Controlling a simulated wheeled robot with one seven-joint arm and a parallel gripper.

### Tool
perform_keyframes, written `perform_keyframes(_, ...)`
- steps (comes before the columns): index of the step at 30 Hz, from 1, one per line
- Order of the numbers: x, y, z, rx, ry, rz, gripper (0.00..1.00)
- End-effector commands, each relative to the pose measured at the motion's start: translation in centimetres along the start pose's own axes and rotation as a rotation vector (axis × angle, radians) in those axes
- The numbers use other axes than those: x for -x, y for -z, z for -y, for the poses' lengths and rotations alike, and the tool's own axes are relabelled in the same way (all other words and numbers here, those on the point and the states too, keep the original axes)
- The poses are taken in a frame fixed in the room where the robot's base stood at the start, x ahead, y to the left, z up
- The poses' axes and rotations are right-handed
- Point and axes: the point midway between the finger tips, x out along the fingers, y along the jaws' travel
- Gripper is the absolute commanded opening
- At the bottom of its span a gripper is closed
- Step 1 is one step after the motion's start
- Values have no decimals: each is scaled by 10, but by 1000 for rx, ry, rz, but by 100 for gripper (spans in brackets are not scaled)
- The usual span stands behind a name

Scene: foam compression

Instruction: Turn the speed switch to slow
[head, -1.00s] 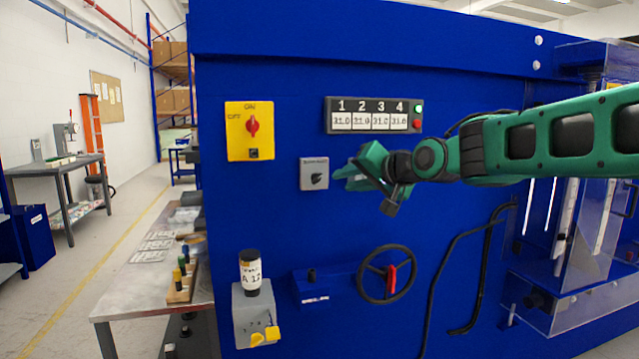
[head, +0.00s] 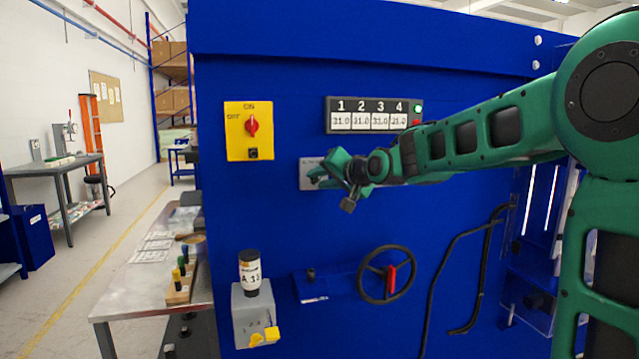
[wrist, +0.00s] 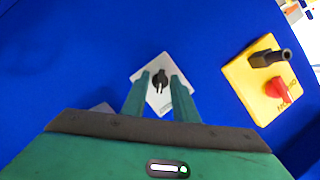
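The speed switch is a small grey plate (head: 306,180) on the blue machine front, mostly hidden behind my gripper in the head view. In the wrist view the plate (wrist: 166,60) shows tilted, with a black knob (wrist: 159,78) at its middle. My gripper (head: 318,174) is at the plate. In the wrist view my gripper (wrist: 161,84) is open, with one green finger on each side of the knob and gaps between. I cannot read the plate's markings or tell the knob's setting.
A yellow plate with a red ON/OFF switch (head: 252,126) is up and left of the speed switch. A numbered display (head: 372,116) is above right. A handwheel (head: 386,274) is below right, and a grey box (head: 255,316) with a black-capped bottle (head: 250,272) below left.

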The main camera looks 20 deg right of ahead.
Motion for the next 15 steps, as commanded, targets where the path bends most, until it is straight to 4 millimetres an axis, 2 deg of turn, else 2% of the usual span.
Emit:
perform_keyframes(7,-1,0,0,0,0,0,26)
perform_keyframes(11,0,0,0,0,-1,0,0)
perform_keyframes(15,0,0,0,1,-2,0,0)
